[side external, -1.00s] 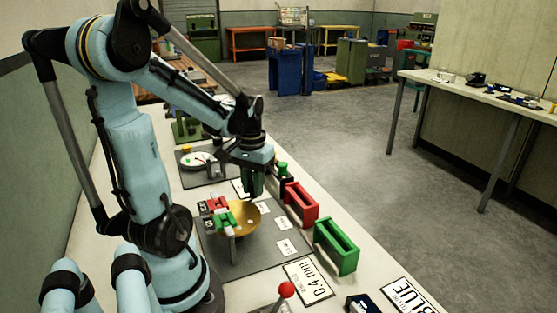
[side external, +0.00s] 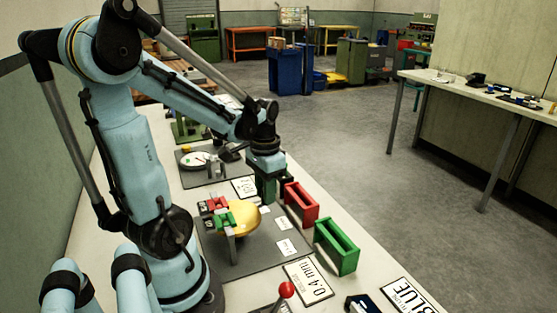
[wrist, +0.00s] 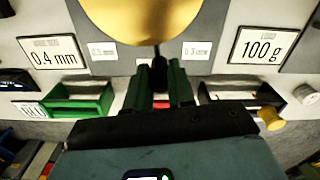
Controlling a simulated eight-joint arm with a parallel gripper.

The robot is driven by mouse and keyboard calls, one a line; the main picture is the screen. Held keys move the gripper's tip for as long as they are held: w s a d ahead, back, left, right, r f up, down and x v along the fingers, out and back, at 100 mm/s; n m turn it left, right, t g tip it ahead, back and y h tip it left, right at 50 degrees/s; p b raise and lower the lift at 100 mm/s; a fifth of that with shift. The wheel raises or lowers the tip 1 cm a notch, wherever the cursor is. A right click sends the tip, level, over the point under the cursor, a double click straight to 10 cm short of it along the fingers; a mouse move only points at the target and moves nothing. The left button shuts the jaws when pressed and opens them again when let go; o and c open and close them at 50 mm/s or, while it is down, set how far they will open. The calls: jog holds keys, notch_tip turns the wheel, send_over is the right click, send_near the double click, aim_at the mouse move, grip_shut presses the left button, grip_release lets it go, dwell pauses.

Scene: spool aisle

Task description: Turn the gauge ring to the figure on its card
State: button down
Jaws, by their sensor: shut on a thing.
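The gauge ring looks like a gold disc (side external: 243,222), tilted on a grey mat; its lower part shows in the wrist view (wrist: 140,18). Small figure cards (side external: 286,248) lie in an arc around it. The large card (wrist: 50,53) reads 0.4 mm. My gripper (wrist: 159,72) is shut on a dark slim handle (wrist: 159,58) at the ring's edge, in front of a small middle card that is mostly hidden. In the side view my gripper (side external: 266,190) is at the ring's far right, its fingertips partly hidden.
A red tray (side external: 301,205) and a green tray (side external: 337,248) stand close to the right of my gripper. A stand with red and green parts (side external: 218,215) rises beside the ring. A 100 g card (wrist: 264,47) and a white dial (side external: 195,160) are farther along.

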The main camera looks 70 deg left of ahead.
jog(key=shift+w+d+m, duration=0.1)
jog(key=shift+d+m, duration=0.8)
jog(key=shift+m, duration=0.3)
jog(key=c, duration=1)
grip_release()
jog(key=shift+r, duration=6.05)
